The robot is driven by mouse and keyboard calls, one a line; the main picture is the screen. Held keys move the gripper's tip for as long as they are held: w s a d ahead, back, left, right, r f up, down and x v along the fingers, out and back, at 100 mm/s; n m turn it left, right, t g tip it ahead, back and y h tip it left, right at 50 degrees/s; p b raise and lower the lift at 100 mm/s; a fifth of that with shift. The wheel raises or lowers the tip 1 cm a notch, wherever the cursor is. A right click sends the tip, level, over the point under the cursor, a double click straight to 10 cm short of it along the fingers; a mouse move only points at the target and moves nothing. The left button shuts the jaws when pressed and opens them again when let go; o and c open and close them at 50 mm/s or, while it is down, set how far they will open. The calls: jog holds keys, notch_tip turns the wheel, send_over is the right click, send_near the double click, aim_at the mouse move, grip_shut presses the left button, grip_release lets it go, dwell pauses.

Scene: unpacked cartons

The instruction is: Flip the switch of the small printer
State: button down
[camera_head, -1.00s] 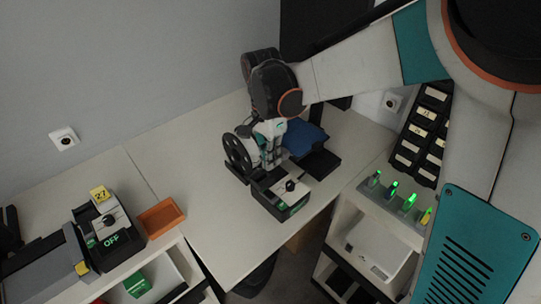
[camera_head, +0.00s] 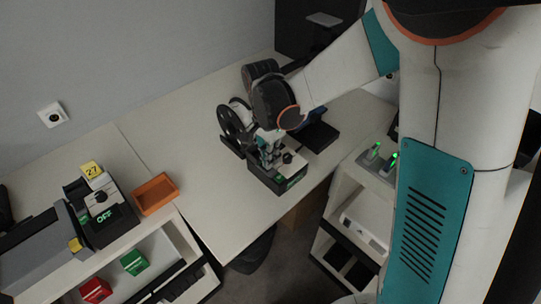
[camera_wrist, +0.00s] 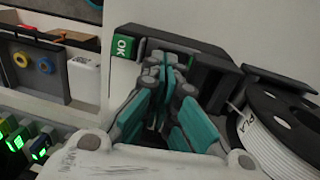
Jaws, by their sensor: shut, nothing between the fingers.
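A small dark device with a pale top (camera_head: 294,162), a dark knob and a green front label stands near the table's front edge, beside a black spool (camera_head: 236,118). In the wrist view its green label (camera_wrist: 123,46) reads "OK". My gripper (camera_head: 267,160) is shut and empty at the device's left side, fingers pointing down; the wrist view shows its fingertips (camera_wrist: 163,62) in front of the device. I cannot tell whether they touch it, and they hide part of it. A similar device (camera_head: 101,206) at the left reads "OFF". Which is the small printer is not clear.
An orange tray (camera_head: 155,194) lies right of the left device. Green (camera_head: 134,262) and red (camera_head: 95,290) boxes sit on a shelf below. A dark flat object (camera_head: 318,136) lies behind the middle device. A white spool (camera_wrist: 282,125) is close right of my fingers in the wrist view.

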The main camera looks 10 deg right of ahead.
jog(key=shift+s+d+f+t, duration=0.15)
jog(key=shift+f+t, duration=0.15)
jog(key=shift+f, duration=0.15)
jog(key=shift+r, duration=0.15)
jog(key=shift+w+a, duration=0.5)
jog(key=shift+w, duration=0.2)
jog(key=shift+r, duration=0.15)
